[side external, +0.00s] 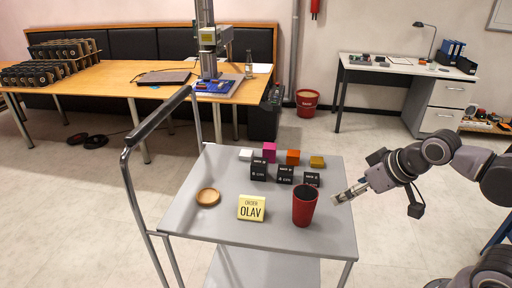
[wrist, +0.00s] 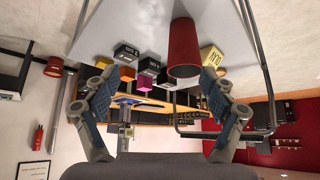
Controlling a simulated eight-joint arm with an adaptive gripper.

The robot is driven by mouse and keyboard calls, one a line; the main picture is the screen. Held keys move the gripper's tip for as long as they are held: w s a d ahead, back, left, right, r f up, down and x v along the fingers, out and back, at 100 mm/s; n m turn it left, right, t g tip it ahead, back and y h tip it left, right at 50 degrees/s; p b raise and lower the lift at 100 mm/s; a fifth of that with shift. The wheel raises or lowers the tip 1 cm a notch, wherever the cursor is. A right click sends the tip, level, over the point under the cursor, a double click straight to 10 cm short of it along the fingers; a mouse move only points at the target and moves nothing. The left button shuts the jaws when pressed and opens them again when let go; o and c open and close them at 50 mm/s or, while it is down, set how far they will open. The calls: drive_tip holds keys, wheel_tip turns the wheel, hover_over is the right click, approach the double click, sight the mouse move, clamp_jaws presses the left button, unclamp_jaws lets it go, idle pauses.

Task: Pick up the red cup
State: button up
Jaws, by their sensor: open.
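The red cup (side external: 304,206) stands upright near the front right of the grey cart top (side external: 222,178). In the wrist view, which is turned upside down, the red cup (wrist: 183,50) shows ahead, above and between the spread fingers. My gripper (side external: 336,199) is at the right edge of the cart, to the right of the cup and apart from it. Its fingers (wrist: 158,100) are open, with nothing between them.
A yellow "OLAV" sign (side external: 251,207) stands left of the cup, and a wooden dish (side external: 208,197) lies farther left. Several black blocks (side external: 285,174) stand behind the cup, with coloured cubes (side external: 269,152) behind them. A black-and-grey handle (side external: 157,119) rises on the cart's left side.

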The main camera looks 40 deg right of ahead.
drive_tip(key=n+g+h, duration=0.2)
drive_tip(key=n+g, duration=0.6)
drive_tip(key=n, duration=0.8)
hover_over(306, 203)
drive_tip(key=w, duration=0.3)
drive_tip(key=shift+t, duration=0.3)
drive_tip(key=shift+s+d+f, duration=0.15)
drive_tip(key=shift+d+f, duration=0.3)
drive_tip(key=shift+f, duration=1.2)
drive_tip(key=shift+s+d+f, duration=0.1)
drive_tip(key=shift+d+f, duration=0.35)
drive_tip(key=shift+f, duration=1.15)
drive_tip(key=shift+s+d+f, duration=0.15)
drive_tip(key=shift+d+f, duration=0.3)
drive_tip(key=shift+f, duration=1.2)
drive_tip(key=c, duration=0.9)
